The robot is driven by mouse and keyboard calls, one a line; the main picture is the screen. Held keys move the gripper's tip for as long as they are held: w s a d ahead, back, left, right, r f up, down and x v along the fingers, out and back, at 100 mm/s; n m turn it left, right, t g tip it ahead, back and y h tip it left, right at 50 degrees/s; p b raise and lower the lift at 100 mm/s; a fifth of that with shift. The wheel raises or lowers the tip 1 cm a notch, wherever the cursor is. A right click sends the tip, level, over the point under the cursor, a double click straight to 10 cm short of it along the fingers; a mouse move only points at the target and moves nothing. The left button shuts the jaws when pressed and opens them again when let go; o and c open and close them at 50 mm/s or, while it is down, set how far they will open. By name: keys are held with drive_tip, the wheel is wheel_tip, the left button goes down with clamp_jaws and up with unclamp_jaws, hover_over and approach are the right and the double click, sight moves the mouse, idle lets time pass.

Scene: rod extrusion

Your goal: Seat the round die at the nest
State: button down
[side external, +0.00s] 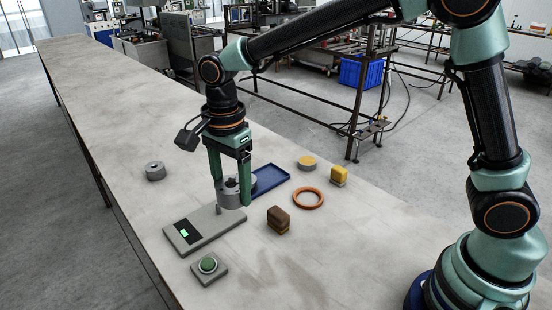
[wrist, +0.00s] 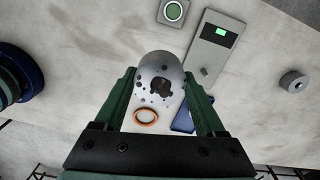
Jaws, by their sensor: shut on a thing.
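My gripper (side external: 232,190) points down with its green fingers on both sides of a grey round die (side external: 229,190). In the wrist view the die (wrist: 152,75) sits between the fingers (wrist: 160,88); its face has a dark irregular central opening and several small holes. The die is close to the far end of a grey plate (side external: 203,232) with a green-lit screen and a short upright peg. I cannot tell whether the die touches anything below. I cannot clearly pick out the nest. Another grey cylinder (side external: 155,171) with a central hole stands apart on the table.
A blue tray (side external: 270,180) lies behind my gripper. An orange ring (side external: 296,202), a brown block (side external: 278,217), a yellow disc (side external: 307,163) and a yellow block (side external: 339,177) lie to the right. A green button box (side external: 208,267) is in front. The table's left stretch is bare.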

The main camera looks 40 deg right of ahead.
drive_tip(key=w+d+f+m, duration=0.1)
drive_tip(key=d+f+m, duration=0.1)
drive_tip(key=d, duration=1)
drive_tip(key=w+d+f+m, duration=0.1)
drive_tip(key=d+f+m, duration=0.2)
drive_tip(key=d, duration=1)
drive_tip(key=shift+f, duration=0.2)
drive_tip(key=shift+f, duration=2.9)
drive_tip(key=shift+w+f, duration=0.1)
drive_tip(key=shift+f, duration=2.15)
unclamp_jaws()
drive_tip(key=shift+f, duration=0.1)
